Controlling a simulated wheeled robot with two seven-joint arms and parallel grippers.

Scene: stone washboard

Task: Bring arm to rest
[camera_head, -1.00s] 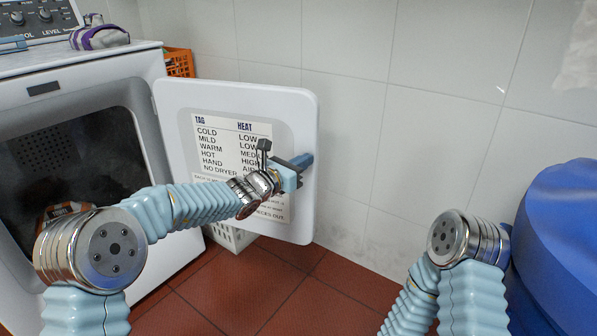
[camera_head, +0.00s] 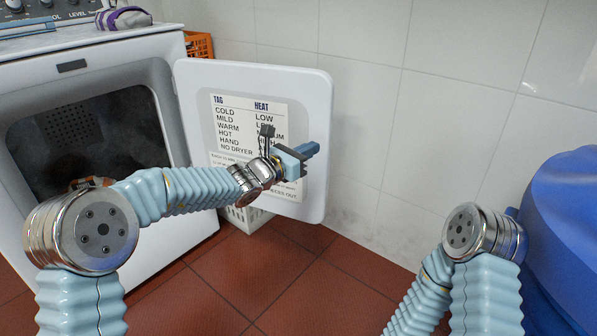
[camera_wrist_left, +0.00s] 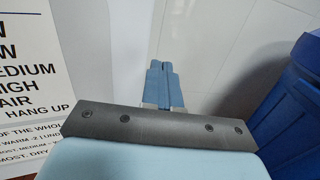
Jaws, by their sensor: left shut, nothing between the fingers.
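My left gripper (camera_head: 312,150) is shut and empty in front of the open white dryer door (camera_head: 322,130), near its right edge. In the left wrist view its two blue fingers (camera_wrist_left: 162,72) lie together with nothing between them. The left arm reaches across from the left at about door height. Whether it touches the door I cannot tell. My right arm stands at the lower right of the head view, and its gripper is out of view.
The white dryer (camera_head: 35,215) stands at the left with its dark drum opening (camera_head: 90,135) exposed. A purple and white cloth bundle (camera_head: 125,18) lies on top. An orange basket (camera_head: 199,45) is behind, a white basket (camera_head: 246,218) below the door. A blue bin (camera_head: 565,240) stands right. Red floor lies between.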

